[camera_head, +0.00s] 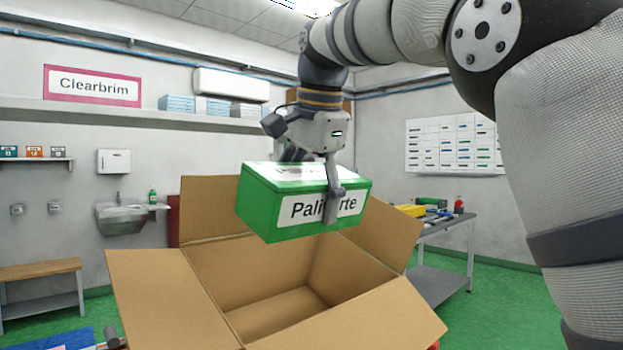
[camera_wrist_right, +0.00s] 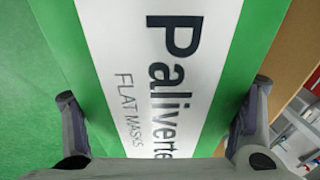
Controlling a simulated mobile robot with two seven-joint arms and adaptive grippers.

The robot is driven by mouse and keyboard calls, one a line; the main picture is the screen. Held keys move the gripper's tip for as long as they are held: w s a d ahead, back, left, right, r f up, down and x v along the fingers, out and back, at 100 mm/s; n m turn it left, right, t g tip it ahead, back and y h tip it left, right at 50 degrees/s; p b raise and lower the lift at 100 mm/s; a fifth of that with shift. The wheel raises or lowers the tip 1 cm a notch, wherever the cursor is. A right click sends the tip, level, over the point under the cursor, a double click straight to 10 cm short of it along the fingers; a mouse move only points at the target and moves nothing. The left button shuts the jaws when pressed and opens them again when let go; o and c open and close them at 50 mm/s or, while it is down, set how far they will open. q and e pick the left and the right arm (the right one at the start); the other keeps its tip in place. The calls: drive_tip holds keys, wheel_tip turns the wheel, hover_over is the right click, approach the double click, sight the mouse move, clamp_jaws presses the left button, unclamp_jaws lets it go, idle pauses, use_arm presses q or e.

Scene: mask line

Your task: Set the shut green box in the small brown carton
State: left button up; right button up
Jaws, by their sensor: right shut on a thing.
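The shut green box (camera_head: 271,213) has a white band with the word "Paliverte". My right gripper (camera_head: 320,190) comes down from above and is shut on it, with one finger across its front label. In the right wrist view the green box (camera_wrist_right: 150,75) fills the middle, with the fingers of my gripper (camera_wrist_right: 165,130) on either side. The brown carton (camera_head: 210,315) stands open below, its flaps spread outward. The box is held above the carton, over its back part, and hides part of the back flaps. The visible inside of the carton is empty. My left gripper is not in view.
A grey side table (camera_head: 440,228) with a yellow item and tools stands behind right. A wooden bench (camera_head: 40,270) is at the left and a sink (camera_head: 125,215) is on the back wall. The carton's raised flaps (camera_head: 378,225) surround its opening. Green floor shows at the right.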

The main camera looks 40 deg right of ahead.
drive_tip(key=a+x, duration=0.1)
drive_tip(key=x, duration=0.8)
drive_tip(key=a+x, duration=0.1)
drive_tip(key=x, duration=0.8)
drive_tip(key=a+b+x, duration=0.1)
drive_tip(key=a+x, duration=0.1)
drive_tip(key=x, duration=0.7)
drive_tip(key=shift+w+f, duration=0.35)
drive_tip(key=shift+f, duration=1.3)
drive_tip(key=shift+p, duration=0.3)
drive_tip(key=o, duration=1.4)
drive_tip(key=shift+a, duration=0.1)
drive_tip(key=shift+c, duration=0.2)
wheel_tip(320, 180, up, 7)
